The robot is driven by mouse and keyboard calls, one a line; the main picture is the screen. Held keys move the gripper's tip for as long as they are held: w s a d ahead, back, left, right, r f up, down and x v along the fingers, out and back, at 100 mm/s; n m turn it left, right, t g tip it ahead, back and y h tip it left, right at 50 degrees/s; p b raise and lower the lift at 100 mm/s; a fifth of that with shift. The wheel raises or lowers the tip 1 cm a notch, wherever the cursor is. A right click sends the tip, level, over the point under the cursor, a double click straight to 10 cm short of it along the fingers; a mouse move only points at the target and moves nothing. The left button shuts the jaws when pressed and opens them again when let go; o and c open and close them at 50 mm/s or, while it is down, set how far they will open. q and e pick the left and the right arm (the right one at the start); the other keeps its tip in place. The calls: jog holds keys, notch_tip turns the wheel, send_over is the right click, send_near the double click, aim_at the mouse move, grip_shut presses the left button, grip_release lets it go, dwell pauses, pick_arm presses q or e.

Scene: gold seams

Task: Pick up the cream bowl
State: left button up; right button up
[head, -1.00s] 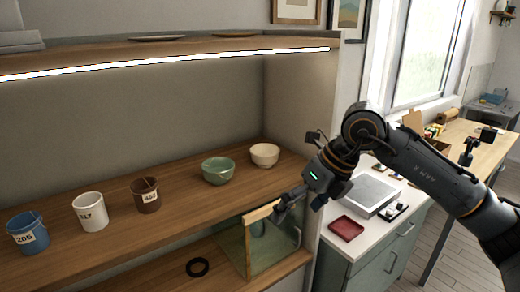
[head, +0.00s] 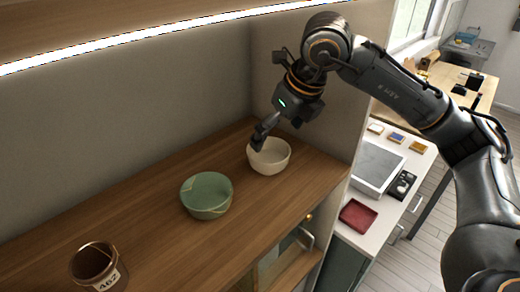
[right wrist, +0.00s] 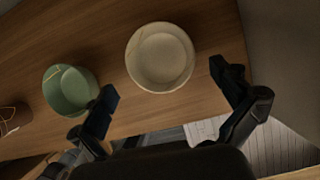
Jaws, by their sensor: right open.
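The cream bowl (head: 272,158) stands upright on the wooden shelf near its right end. My right gripper (head: 262,134) is at the bowl's back left rim in the head view. In the right wrist view my right gripper (right wrist: 168,86) has its two fingers apart and empty, with the cream bowl (right wrist: 160,57) ahead of the gap between them. Whether a finger touches the rim is hard to tell. A fine seam line runs along the bowl's inner rim. My left gripper is in neither view.
A green bowl (head: 206,195) with a gold seam stands left of the cream bowl, close to one finger in the right wrist view. The shelf's wall rises behind. A red tray (head: 358,215) lies on the counter at right.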

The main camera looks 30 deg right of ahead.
aim_at(265, 159)
jog(key=shift+s+p+x, duration=0.2)
jog(key=shift+p+x, duration=0.65)
jog(key=shift+x, duration=0.3)
jog(key=p+x, duration=0.1)
jog(key=x, duration=0.3)
jog(key=shift+w+f+p, duration=0.2)
jog(key=shift+p, duration=0.1)
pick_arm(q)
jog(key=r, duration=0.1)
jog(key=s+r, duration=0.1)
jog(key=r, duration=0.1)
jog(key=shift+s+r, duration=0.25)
pick_arm(e)
jog(key=c, duration=1.1)
